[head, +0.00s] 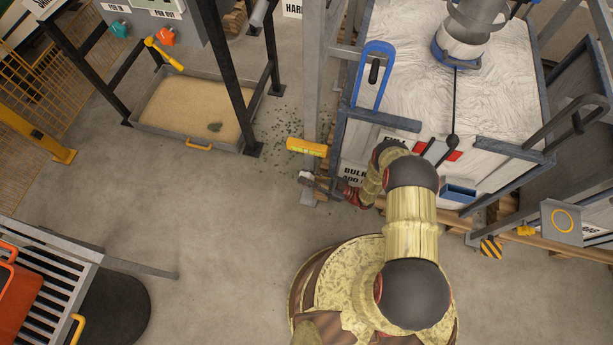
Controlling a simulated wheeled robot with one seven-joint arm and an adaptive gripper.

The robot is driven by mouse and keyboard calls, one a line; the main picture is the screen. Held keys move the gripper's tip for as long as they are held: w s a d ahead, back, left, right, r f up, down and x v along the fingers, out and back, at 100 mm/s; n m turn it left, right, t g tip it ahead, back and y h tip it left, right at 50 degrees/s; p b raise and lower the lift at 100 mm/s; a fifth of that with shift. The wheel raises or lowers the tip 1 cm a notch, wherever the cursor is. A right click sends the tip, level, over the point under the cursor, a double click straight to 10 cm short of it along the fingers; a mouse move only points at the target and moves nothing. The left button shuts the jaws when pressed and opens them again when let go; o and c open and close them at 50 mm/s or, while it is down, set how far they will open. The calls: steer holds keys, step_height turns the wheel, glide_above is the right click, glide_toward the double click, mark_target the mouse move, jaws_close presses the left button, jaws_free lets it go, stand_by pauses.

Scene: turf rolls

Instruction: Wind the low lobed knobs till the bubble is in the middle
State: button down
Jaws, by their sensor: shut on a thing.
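A yellow level (306,147) lies across the grey upright post near the middle of the head view. Its bubble is too small to make out. My gripper (309,180) is low at the foot of this post, just below the level in the picture. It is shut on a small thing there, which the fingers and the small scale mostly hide. I cannot tell its lobes. A pale block (308,199) shows just below the gripper. No other low lobed knob can be made out clearly.
A framed station with a white bulk bag (400,60) stands right of the post. A sand tray (190,113) lies at upper left, below a panel with a teal knob (119,30) and a red knob (166,37). Granules litter the floor by the post. Open floor lies left of my base.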

steer(key=shift+w+y, duration=0.1)
steer(key=shift+y, duration=0.3)
steer(key=c, duration=2)
jaws_free()
steer(key=shift+o, duration=0.2)
steer(key=shift+d, duration=0.1)
steer(key=v, duration=1.2)
steer(key=shift+f, duration=0.15)
